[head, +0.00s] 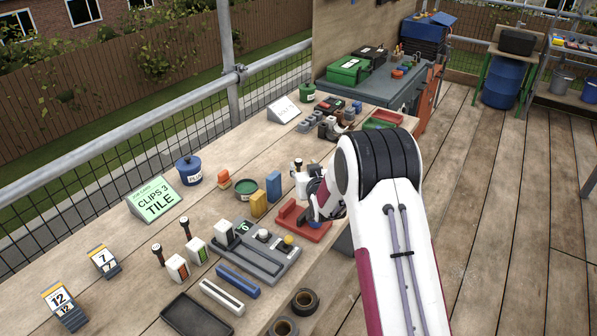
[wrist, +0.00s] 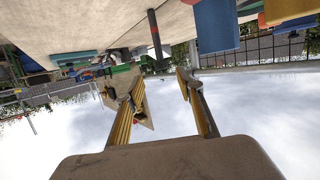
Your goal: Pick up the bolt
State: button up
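A dark upright piece with a red band and a wide dark head (wrist: 154,38), which looks like a bolt, shows in the wrist view just past my fingertips. I cannot be sure that it is the bolt. My gripper (wrist: 160,76) is open, with its two yellow-sided fingers apart and nothing seen between them. In the head view my gripper (head: 324,200) is low over the bench by a red block, partly hidden by my arm. Similar dark-headed upright pieces stand at the left (head: 158,253), at the middle (head: 186,227) and near my gripper (head: 297,166).
Dark rolls (head: 304,301) lie at the front edge. The bench's left part has free room.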

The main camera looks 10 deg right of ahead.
aim_at(299, 162)
jog(key=shift+w, duration=0.2)
dwell(0.3)
jog(key=shift+a+f+x, duration=0.1)
jog(key=shift+x, duration=1.1)
jog(key=shift+a+f+x, duration=0.1)
jog(key=shift+f+x, duration=0.05)
jog(key=shift+x, duration=1.1)
jog(key=shift+s, duration=0.1)
grip_shut()
